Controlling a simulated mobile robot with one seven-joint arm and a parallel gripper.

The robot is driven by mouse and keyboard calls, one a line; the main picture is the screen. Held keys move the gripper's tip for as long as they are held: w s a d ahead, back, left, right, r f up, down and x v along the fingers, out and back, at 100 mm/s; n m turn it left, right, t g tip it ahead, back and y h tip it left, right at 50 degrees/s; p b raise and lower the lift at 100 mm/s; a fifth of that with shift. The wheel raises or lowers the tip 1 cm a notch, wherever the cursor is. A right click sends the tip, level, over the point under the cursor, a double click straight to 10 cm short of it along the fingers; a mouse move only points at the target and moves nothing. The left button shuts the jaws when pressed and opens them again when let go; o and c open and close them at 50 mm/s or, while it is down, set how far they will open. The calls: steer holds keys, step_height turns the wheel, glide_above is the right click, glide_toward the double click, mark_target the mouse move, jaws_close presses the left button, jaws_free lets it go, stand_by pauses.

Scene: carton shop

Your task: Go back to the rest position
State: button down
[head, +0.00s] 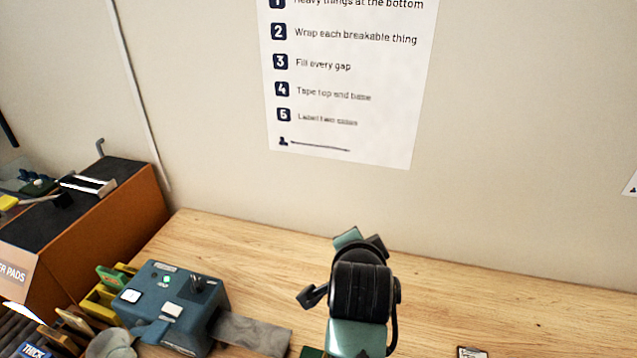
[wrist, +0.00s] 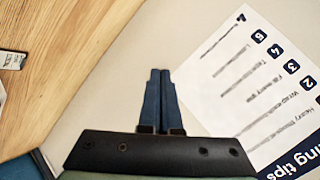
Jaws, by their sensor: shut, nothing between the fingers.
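My gripper shows in the wrist view (wrist: 160,75), with its two blue fingers side by side, shut and empty. Behind the fingers is the pale wall, with the printed tips poster (wrist: 255,80) to their right. In the head view my arm rises at the lower middle, over the wooden bench (head: 450,305). The fingertips cannot be made out in the head view.
A blue-grey machine (head: 170,300) stands on the bench at left. Beside it is an orange box (head: 120,225) with a dark top carrying tools. A small white-labelled item (head: 472,352) lies at the bottom edge. The bench's right part is mostly clear.

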step_height(320, 180, up, 13)
steer(key=a+n+t+b, duration=0.2)
steer(key=n+t+b, duration=0.15)
steer(key=t, duration=0.25)
steer(key=s+a+r+n+t+b, duration=0.2)
steer(key=s+r+n+t, duration=0.2)
steer(key=s+r, duration=0.5)
steer(key=s+a+r+n+t+y+b, duration=0.1)
steer(key=s+r+n+t, duration=0.4)
steer(key=s+r, duration=0.5)
step_height(320, 180, up, 4)
steer(key=shift+s+a+r+t+b, duration=0.25)
steer(key=shift+a+t+b, duration=0.25)
steer(key=shift+a+t, duration=0.3)
